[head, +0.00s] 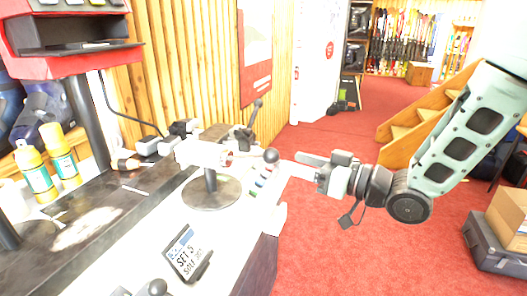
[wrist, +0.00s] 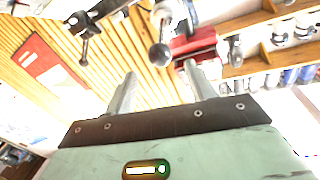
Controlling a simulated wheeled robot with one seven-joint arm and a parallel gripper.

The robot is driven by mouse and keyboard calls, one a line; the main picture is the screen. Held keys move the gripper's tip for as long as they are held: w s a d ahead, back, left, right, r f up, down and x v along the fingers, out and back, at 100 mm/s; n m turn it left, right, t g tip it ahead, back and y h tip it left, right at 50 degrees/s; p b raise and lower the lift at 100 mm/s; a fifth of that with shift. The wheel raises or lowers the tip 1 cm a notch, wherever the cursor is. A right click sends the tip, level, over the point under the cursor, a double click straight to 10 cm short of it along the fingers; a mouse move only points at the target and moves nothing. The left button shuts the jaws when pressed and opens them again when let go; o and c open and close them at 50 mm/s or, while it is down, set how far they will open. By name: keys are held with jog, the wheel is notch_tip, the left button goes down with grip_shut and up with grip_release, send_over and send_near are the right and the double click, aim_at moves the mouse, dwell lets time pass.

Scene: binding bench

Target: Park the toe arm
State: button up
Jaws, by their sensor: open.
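A binding jig (head: 205,153) stands on a round grey plate (head: 212,193) on the bench. A short arm with a dark ball knob (head: 271,156) sticks out at its right end, facing my gripper (head: 303,165). A second dark lever (head: 252,118) rises behind it. Nothing marks which one is the toe arm. My gripper is open and empty, just right of the near ball knob. In the wrist view the ball knob (wrist: 160,55) lies beyond my fingertips (wrist: 162,80), roughly between them in the picture; contact cannot be made out. A second lever (wrist: 84,42) is at upper left.
A small sign (head: 187,252) reading "SET-5 SOLE JET", as best I can read it, stands at the bench's front. Red carpet is open beyond; wooden steps (head: 420,120) and a cardboard box (head: 508,215) are at right.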

aim_at(273, 157)
jog(key=x, duration=0.9)
jog(key=shift+a+p, duration=0.1)
jog(key=shift+p, duration=0.3)
jog(key=shift+c, duration=0.3)
grip_shut()
jog(key=shift+a+f, duration=0.1)
